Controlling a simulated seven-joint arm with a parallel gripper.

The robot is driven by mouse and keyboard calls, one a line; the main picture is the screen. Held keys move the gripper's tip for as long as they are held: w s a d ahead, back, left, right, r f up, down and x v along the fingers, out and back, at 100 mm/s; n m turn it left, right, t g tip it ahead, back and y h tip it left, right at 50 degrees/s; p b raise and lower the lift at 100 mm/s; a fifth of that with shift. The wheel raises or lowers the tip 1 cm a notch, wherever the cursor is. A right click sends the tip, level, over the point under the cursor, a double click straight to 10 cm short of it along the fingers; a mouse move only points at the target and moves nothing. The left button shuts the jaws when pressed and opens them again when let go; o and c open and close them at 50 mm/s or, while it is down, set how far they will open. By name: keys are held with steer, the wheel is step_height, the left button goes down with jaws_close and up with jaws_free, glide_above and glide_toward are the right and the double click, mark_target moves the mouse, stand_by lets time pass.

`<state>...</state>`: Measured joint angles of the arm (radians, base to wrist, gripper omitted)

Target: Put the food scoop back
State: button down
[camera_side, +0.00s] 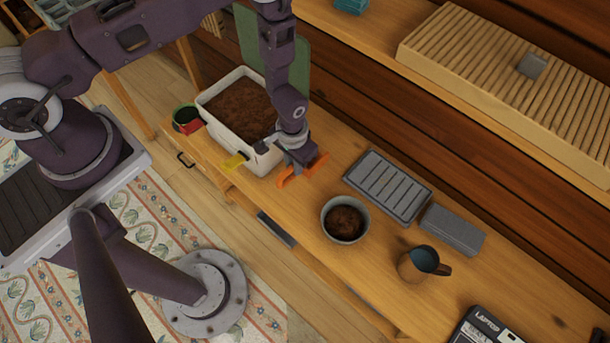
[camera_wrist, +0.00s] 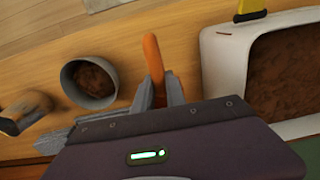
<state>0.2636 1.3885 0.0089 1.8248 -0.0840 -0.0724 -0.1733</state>
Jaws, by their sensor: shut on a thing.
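My gripper (camera_side: 299,163) is shut on an orange item, which I take to be the food scoop (camera_side: 287,179). In the wrist view the scoop's orange handle (camera_wrist: 153,55) sticks out between the grey fingertips of my gripper (camera_wrist: 158,93). The scoop is at the right side of a white bin (camera_side: 264,161) filled with brown, crumbly stuff; the bin also shows in the wrist view (camera_wrist: 219,75). I cannot tell whether the scoop touches the wooden bench.
A bowl of brown stuff (camera_side: 346,219), a ridged grey tray (camera_side: 388,186), a grey block (camera_side: 452,230) and a jug (camera_side: 418,264) stand to the right on the bench (camera_side: 385,285). A red-and-black cup (camera_side: 187,119) and a yellow piece (camera_side: 233,161) are by the bin. A green panel (camera_side: 293,52) stands behind.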

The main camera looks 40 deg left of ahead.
step_height(320, 180, down, 8)
steer(key=shift+r, duration=0.1)
steer(key=c, duration=1.4)
jaws_free()
steer(key=shift+o, duration=0.2)
